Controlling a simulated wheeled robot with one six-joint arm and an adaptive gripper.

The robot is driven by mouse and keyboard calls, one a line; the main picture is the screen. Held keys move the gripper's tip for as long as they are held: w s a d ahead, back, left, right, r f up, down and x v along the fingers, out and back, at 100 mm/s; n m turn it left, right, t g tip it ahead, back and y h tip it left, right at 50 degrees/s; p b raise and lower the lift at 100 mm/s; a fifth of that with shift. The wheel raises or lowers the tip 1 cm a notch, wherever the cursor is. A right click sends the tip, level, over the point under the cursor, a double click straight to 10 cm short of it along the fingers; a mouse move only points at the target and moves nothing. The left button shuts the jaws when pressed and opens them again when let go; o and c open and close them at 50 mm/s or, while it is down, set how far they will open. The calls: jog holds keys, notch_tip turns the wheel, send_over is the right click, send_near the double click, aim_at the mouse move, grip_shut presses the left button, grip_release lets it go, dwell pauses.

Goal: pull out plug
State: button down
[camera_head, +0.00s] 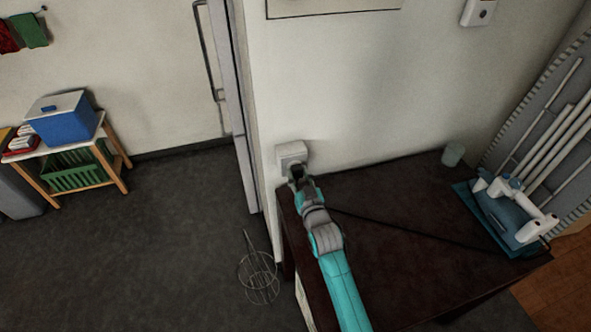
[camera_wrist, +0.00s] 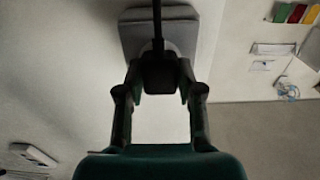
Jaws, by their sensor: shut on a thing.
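The black plug (camera_wrist: 159,74) is between the two fingers of my gripper (camera_wrist: 158,82) in the wrist view, with its dark cord (camera_wrist: 157,20) running up from it. My gripper is shut on the plug. A pale socket box (camera_wrist: 172,32) on the wall lies right behind the plug. In the head view the socket box (camera_head: 291,155) is on the wall at the back left corner of the dark table, and my gripper (camera_head: 296,174) is right in front of it. I cannot tell whether the plug's prongs are in the socket.
The dark table (camera_head: 400,215) lies under my arm, with a cord across it. A small cup (camera_head: 453,154) and a blue tray (camera_head: 490,215) with a white device stand at its right. A wire basket (camera_head: 259,277) is on the floor at left.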

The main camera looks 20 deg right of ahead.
aim_at(299, 176)
jog(key=shift+s, duration=2.5)
